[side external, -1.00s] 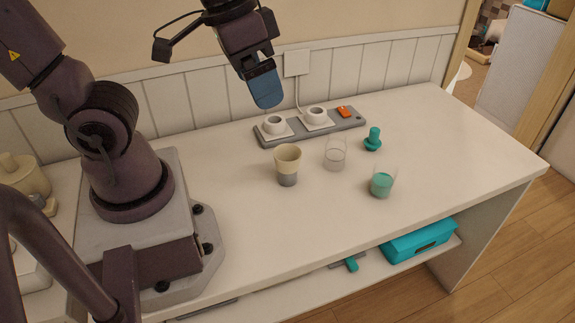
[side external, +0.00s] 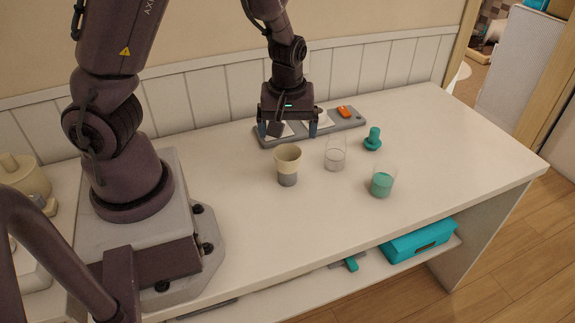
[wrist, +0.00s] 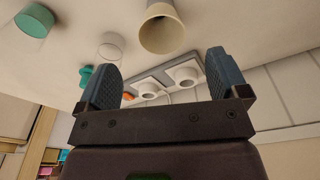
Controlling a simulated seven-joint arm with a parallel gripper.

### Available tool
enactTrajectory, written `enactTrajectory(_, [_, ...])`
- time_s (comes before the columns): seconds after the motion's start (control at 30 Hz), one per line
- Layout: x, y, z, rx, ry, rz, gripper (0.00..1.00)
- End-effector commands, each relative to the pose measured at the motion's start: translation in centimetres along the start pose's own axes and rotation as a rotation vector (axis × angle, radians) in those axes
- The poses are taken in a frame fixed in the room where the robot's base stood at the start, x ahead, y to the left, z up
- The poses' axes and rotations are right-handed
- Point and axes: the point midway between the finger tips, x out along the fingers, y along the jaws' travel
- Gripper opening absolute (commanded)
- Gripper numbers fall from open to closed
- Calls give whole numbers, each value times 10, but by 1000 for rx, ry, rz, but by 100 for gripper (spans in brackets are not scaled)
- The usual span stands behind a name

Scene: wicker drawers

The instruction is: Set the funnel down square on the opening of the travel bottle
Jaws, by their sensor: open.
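No thing can be told for certain as the funnel or the travel bottle. A teal piece (side external: 373,139) with a wide flange and narrower stem stands at the table's back right; it is partly hidden in the wrist view (wrist: 87,76). A beige cup-like vessel with a grey lower part (side external: 288,166) stands mid-table, its round mouth showing in the wrist view (wrist: 162,36). A clear glass (side external: 335,157) stands to its right, and a glass with teal contents (side external: 382,184) is nearer the front. My gripper (side external: 288,130) is open and empty, pointing down behind the beige vessel.
A grey strip (side external: 352,121) with two white round-topped fittings and an orange switch (side external: 344,112) lies along the wall, partly behind my gripper. A turquoise box (side external: 418,241) sits on the lower shelf. The tabletop's right end is clear.

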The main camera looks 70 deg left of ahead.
Motion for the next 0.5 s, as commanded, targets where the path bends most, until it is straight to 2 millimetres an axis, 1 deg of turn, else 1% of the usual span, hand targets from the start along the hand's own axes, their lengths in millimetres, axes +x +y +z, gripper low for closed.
enactTrajectory(0.03, [11,-2,-1,-5,-2,-8,93])
enactTrajectory(0.2, [39,-2,-1,-1,-2,-5,93])
enactTrajectory(0.3, [49,-1,0,1,-2,-3,93])
enactTrajectory(0.5, [59,-1,-1,1,-2,-2,93])
